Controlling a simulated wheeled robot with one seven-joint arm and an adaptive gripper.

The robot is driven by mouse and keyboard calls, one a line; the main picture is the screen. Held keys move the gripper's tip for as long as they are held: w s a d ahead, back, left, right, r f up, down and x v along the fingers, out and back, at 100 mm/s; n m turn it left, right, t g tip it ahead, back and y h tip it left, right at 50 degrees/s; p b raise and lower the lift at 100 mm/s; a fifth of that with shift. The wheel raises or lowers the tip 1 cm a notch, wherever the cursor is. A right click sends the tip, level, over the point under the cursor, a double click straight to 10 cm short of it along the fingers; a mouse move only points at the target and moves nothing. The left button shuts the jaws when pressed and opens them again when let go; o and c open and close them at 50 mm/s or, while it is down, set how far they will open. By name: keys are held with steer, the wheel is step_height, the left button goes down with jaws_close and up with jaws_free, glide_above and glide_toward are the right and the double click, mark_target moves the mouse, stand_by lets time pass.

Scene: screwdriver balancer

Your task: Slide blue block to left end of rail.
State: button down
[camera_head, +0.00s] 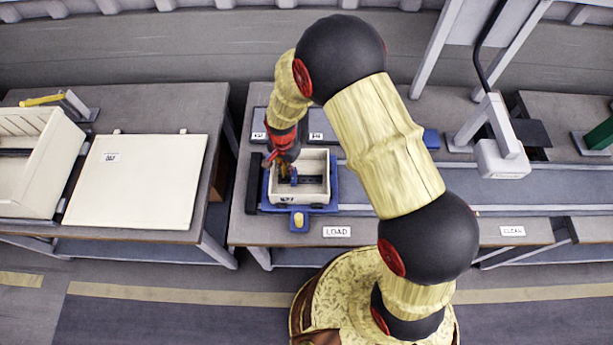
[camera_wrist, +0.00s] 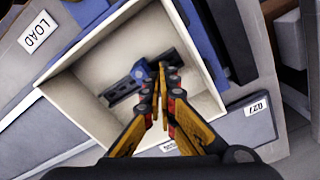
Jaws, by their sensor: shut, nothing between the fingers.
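The cream box (camera_head: 326,165) sits on a blue base on the middle bench and holds a dark rail (camera_head: 311,181). In the wrist view, the rail (camera_wrist: 118,90) runs diagonally across the floor of the box (camera_wrist: 76,73). The small blue block (camera_wrist: 143,70) is at the rail, near its middle in that view. My gripper (camera_wrist: 167,72) is shut and empty, its fingertips inside the box close beside the blue block. Whether they touch it I cannot tell. In the head view my gripper (camera_head: 279,168) reaches into the box's left part and partly hides the rail.
The box walls surround my fingers closely. A yellow button (camera_head: 299,220) on a blue mount is in front of the box. A LOAD label (camera_head: 337,232) lies to its right. A white board (camera_head: 137,180) and a cream bin (camera_head: 32,160) are on the left bench.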

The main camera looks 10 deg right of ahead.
steer(key=shift+w+a, duration=0.25)
steer(key=shift+a, duration=0.9)
stand_by(0.7)
steer(key=shift+r, duration=0.15)
step_height(320, 180, up, 8)
steer(key=p, duration=0.4)
stand_by(0.6)
stand_by(0.5)
steer(key=s+d+r+n+t+b, duration=0.5)
steer(key=s+d+r+n+b, duration=0.3)
steer(key=s+d+r+b, duration=0.8)
steer(key=s+d+r, duration=0.2)
steer(key=s+r, duration=0.2)
steer(key=s, duration=0.1)
steer(key=shift+d+r+t, duration=0.25)
steer(key=shift+r+t, duration=0.05)
